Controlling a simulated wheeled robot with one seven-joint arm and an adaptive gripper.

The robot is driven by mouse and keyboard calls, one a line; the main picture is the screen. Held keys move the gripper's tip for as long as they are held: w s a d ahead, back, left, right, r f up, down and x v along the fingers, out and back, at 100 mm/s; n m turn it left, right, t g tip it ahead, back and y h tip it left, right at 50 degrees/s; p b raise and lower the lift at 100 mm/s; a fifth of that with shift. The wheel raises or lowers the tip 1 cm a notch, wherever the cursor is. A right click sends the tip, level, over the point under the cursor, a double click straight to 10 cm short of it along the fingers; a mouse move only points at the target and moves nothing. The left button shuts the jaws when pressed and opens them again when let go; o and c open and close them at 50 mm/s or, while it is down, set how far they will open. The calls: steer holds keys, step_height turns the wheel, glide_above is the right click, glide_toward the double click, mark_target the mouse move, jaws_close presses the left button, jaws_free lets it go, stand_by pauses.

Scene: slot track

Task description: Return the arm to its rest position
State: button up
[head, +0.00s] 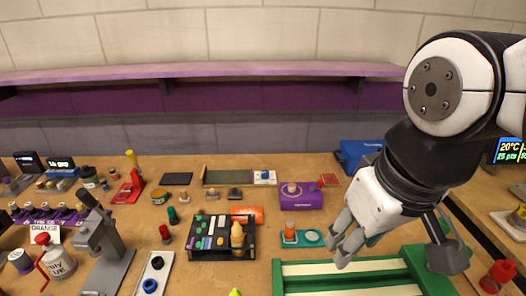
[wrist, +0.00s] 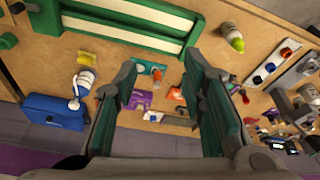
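My arm reaches in from the right of the head view. My gripper (head: 392,256) hangs above the right side of the table, over the far edge of a green frame with pale slats (head: 345,268). In the wrist view, my gripper (wrist: 160,68) has its two green-padded fingers wide apart with nothing between them. The table lies some way beyond the fingertips. The hand hides part of the table behind it in the head view.
A blue case (head: 361,152) stands behind the hand. Bottles and a grey stand (head: 103,250) crowd the left. A display (head: 509,150) is at right.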

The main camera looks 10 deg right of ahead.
steer(key=shift+s+f+m, duration=0.2)
steer(key=shift+s+m, duration=0.3)
steer(key=shift+s, duration=0.45)
step_height(320, 180, up, 4)
steer(key=t+p, duration=0.1)
steer(key=p, duration=0.2)
steer(key=shift+s+f, duration=0.1)
